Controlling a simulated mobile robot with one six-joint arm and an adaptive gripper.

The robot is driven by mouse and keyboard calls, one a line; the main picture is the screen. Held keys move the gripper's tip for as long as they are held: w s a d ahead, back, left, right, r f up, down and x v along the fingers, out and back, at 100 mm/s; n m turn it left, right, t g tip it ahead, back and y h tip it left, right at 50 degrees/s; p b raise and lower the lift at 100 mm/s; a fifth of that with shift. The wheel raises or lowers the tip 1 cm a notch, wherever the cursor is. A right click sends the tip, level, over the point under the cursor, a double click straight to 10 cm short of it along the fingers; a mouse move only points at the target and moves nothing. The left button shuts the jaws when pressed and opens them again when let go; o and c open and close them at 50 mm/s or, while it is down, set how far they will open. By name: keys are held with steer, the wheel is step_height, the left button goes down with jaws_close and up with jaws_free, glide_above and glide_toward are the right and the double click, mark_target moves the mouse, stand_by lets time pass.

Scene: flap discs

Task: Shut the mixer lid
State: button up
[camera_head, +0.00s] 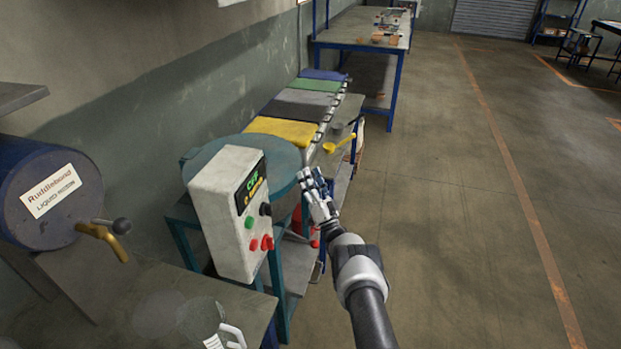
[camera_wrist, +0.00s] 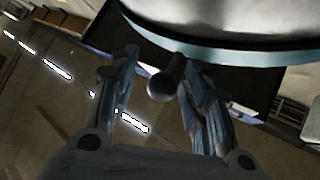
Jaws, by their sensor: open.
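The mixer has a round teal lid (camera_head: 273,158) that looks nearly flat in the head view, partly hidden behind the pale control box (camera_head: 228,212). I cannot tell whether the lid is fully down. In the wrist view a pale round surface with a blue-teal rim (camera_wrist: 235,52) fills the top. A dark handle with a ball end (camera_wrist: 162,88) sticks out below this rim. My gripper (camera_head: 308,180) is at the right edge of the mixer. In the wrist view my gripper (camera_wrist: 158,72) is open, its fingers on either side of the handle; contact is unclear.
A blue drum (camera_head: 45,190) with a brass tap stands at the left. A clear jug (camera_head: 205,325) is on the near bench. Colored bins, including a yellow one (camera_head: 283,131), line the wall behind the mixer.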

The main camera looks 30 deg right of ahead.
steer(key=shift+r, duration=0.1)
step_height(320, 180, up, 10)
stand_by(0.7)
